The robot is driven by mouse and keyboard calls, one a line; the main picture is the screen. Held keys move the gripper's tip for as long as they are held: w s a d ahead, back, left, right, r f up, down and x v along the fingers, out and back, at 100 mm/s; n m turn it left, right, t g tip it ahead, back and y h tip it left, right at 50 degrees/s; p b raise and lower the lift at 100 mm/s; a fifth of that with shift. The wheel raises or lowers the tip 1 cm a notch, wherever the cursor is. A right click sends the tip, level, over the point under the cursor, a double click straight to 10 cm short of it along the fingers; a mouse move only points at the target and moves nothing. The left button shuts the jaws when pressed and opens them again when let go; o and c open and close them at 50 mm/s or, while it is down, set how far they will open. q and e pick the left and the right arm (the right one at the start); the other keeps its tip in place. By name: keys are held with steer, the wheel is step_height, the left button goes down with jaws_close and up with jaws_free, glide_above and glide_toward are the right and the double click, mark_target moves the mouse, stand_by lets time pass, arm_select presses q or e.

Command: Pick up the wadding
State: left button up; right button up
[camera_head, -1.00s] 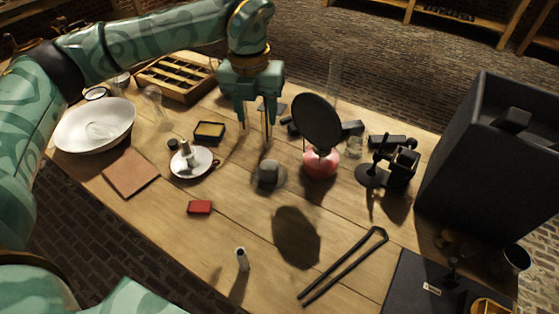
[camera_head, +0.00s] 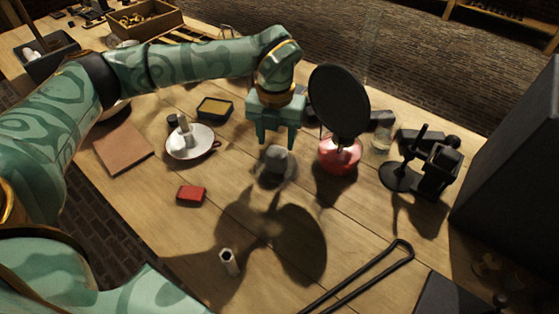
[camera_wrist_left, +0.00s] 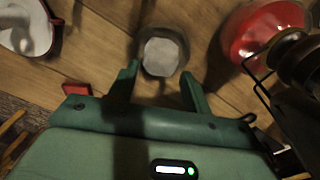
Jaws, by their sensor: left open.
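A pale grey lump (camera_head: 276,159), which looks like the wadding, sits in or on a small dark round dish in the middle of the table. In the left wrist view its pale top (camera_wrist_left: 161,56) shows inside a round rim. My left gripper (camera_head: 277,145) points down over it, open, with a fingertip to either side. In the wrist view the open fingers (camera_wrist_left: 160,78) straddle the near side of the dish. I cannot tell whether they touch it. My right gripper is not in view.
A red-based lamp with a black disc (camera_head: 338,100) stands close on the right. A white saucer (camera_head: 190,142) with small pale objects is on the left, and a red block (camera_head: 191,194) and white tube (camera_head: 229,262) are nearer. Black tongs (camera_head: 362,275) lie front right.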

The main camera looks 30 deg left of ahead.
mark_target(277, 151)
arm_select(q)
step_height(277, 151, down, 7)
steer(key=b, duration=0.3)
steer(key=shift+r, duration=0.15)
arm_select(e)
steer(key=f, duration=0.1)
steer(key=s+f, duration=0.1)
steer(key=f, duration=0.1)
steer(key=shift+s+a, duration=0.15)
arm_select(q)
steer(key=c, duration=0.7)
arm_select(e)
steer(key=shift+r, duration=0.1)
